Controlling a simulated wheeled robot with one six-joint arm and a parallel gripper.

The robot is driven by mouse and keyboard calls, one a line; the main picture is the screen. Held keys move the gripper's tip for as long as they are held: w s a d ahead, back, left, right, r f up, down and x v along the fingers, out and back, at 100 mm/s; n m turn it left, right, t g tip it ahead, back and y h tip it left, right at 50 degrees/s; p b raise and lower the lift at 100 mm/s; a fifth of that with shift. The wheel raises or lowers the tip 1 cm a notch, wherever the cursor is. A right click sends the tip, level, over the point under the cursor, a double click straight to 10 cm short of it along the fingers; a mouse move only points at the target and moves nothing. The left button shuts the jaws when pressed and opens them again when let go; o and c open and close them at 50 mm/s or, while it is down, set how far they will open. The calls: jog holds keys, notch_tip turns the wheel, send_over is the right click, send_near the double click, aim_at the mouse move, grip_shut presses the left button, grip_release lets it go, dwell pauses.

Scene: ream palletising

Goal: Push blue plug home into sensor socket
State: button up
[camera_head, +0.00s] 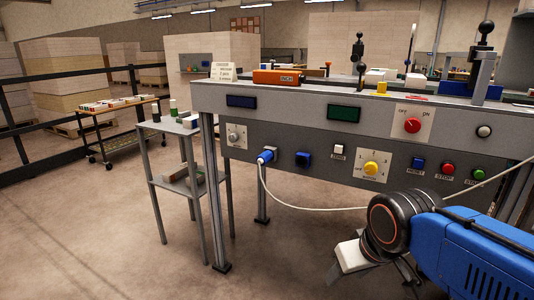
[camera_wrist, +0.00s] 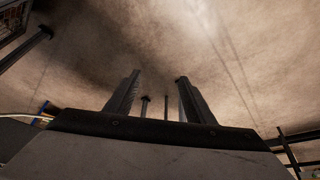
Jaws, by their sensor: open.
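The blue plug (camera_head: 266,156) sticks out from the left part of the grey machine's front panel in the head view, with a pale cable hanging from it. The socket behind it is hidden by the plug, and I cannot tell how deep the plug sits. In the head view my arm is at the lower right, away from the plug.
The panel also carries a yellow knob (camera_head: 371,169), a red switch (camera_head: 412,125) and several push buttons. The pale cable (camera_head: 320,208) sags across below the panel toward my arm. A small grey side table (camera_head: 165,127) stands left of the machine. The floor in front is clear.

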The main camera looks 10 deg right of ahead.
jog(key=w+a+r+m, duration=0.3)
jog(key=w+r+m, duration=0.2)
jog(key=w+r, duration=1.15)
jog(key=m+t, duration=0.1)
jog(key=m, duration=0.3)
send_near(264, 156)
jog(key=x, duration=1)
jog(key=shift+w+d, duration=0.1)
jog(key=shift+w, duration=0.05)
grip_shut()
jog(key=shift+s+a, duration=1.1)
jog(key=shift+s, duration=0.15)
